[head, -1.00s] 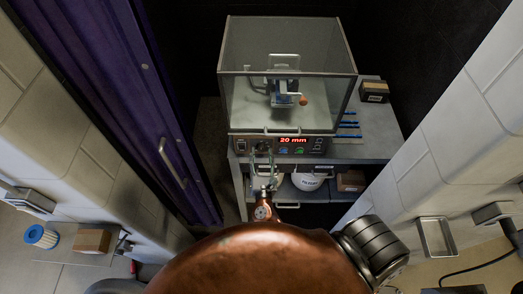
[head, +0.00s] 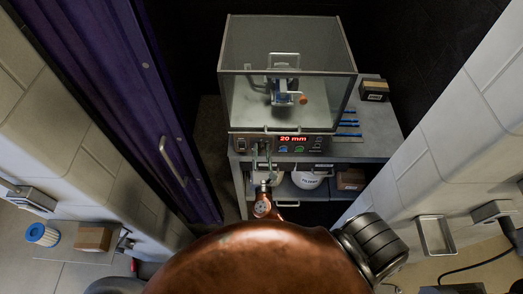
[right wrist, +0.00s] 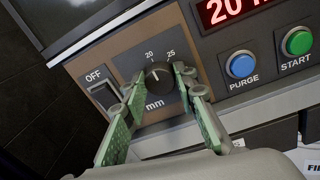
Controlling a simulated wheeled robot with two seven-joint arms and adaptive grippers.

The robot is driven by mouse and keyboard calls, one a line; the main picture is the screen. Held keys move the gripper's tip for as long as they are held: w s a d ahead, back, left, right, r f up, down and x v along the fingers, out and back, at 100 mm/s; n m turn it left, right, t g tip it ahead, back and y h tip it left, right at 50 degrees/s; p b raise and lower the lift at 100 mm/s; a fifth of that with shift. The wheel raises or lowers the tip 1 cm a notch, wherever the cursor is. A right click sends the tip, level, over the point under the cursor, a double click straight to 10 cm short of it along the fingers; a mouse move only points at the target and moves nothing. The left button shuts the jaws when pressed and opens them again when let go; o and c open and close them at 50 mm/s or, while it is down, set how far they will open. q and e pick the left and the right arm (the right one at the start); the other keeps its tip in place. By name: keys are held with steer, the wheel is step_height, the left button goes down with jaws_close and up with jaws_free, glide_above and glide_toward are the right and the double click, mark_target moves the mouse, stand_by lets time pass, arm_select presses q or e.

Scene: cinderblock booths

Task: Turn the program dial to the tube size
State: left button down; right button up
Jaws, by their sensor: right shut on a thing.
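The program dial (right wrist: 160,76) is a dark round knob on the machine's front panel, with the marks 20 and 25 above it and "mm" below. The red display (head: 293,139) reads 20 mm; part of it shows in the right wrist view (right wrist: 228,10). My right gripper (head: 262,148) reaches up to the panel from below. In the right wrist view its green-padded fingers (right wrist: 160,80) stand on both sides of the dial and are shut on it. The dial's white pointer line looks turned toward the 20 side. My left gripper is not in view.
A blue PURGE button (right wrist: 241,65) and a green START button (right wrist: 297,41) sit right of the dial, and an OFF switch (right wrist: 103,94) left of it. A clear-walled chamber (head: 240,95) stands above the panel. A purple door (head: 130,100) and block walls flank the space.

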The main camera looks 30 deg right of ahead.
steer(key=shift+c, duration=0.5)
steer(key=shift+f+m+b, duration=0.1)
steer(key=shift+m+b, duration=0.2)
steer(key=shift+b, duration=0.3)
steer(key=m+b, duration=0.4)
steer(key=b, duration=0.1)
steer(key=m+b, duration=0.2)
steer(key=b, duration=0.1)
steer(key=shift+f+h, duration=0.25)
steer(key=shift+h, duration=0.05)
steer(key=shift+r+m+b, duration=0.15)
steer(key=shift+m+b, duration=1.55)
steer(key=o, duration=1.2)
steer(key=shift+c, duration=0.2)
steer(key=shift+r, duration=0.1)
